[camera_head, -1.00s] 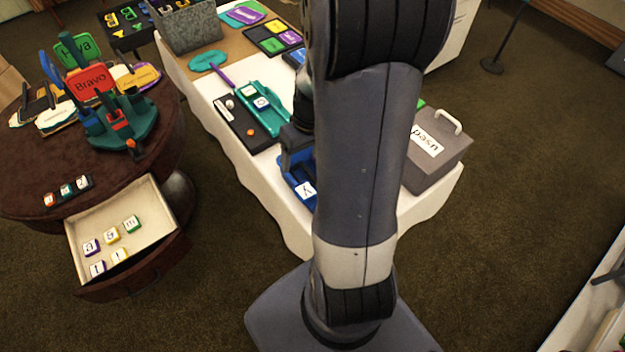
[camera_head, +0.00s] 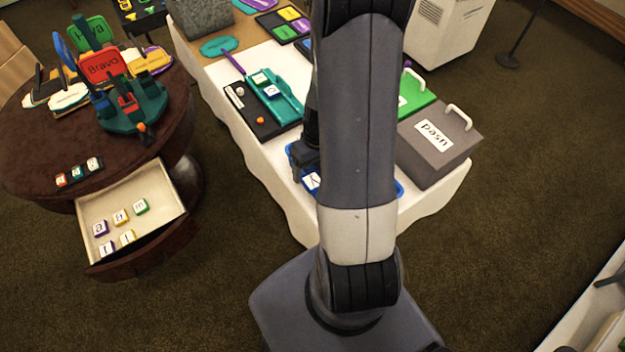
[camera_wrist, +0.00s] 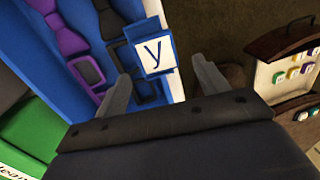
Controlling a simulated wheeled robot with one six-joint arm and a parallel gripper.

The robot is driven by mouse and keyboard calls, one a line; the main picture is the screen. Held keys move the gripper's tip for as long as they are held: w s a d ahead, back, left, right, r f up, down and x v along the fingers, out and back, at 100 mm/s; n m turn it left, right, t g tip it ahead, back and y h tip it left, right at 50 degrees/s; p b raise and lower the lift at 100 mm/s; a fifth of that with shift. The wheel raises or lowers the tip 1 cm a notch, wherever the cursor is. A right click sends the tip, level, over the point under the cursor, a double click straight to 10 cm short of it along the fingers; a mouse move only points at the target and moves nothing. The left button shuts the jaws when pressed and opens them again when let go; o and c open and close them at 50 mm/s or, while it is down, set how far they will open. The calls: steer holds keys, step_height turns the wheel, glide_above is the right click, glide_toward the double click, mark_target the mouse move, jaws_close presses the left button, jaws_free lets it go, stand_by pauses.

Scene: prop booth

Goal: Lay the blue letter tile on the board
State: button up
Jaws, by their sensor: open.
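A white tile with a blue border and the letter y (camera_wrist: 157,53) lies at the edge of a blue tray (camera_wrist: 60,78); the tile also shows in the head view (camera_head: 312,182), partly hidden by my arm. My gripper (camera_wrist: 161,68) is open, its fingers on either side of the tile's near edge, holding nothing. I cannot tell whether they touch it. In the head view my gripper (camera_head: 306,160) is just above the tray. A teal board (camera_head: 287,106) on the white table carries a green-edged tile (camera_head: 259,78) and a blue-edged tile (camera_head: 271,91).
A black tray (camera_head: 250,117) lies left of the teal board. An open drawer (camera_head: 160,222) with several tiles juts from the round table (camera_head: 30,145).

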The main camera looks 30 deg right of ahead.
mark_target(311, 182)
steer(key=shift+a+f, duration=0.2)
steer(key=shift+f, duration=1.1)
steer(key=shift+c, duration=0.2)
steer(key=c, duration=1.1)
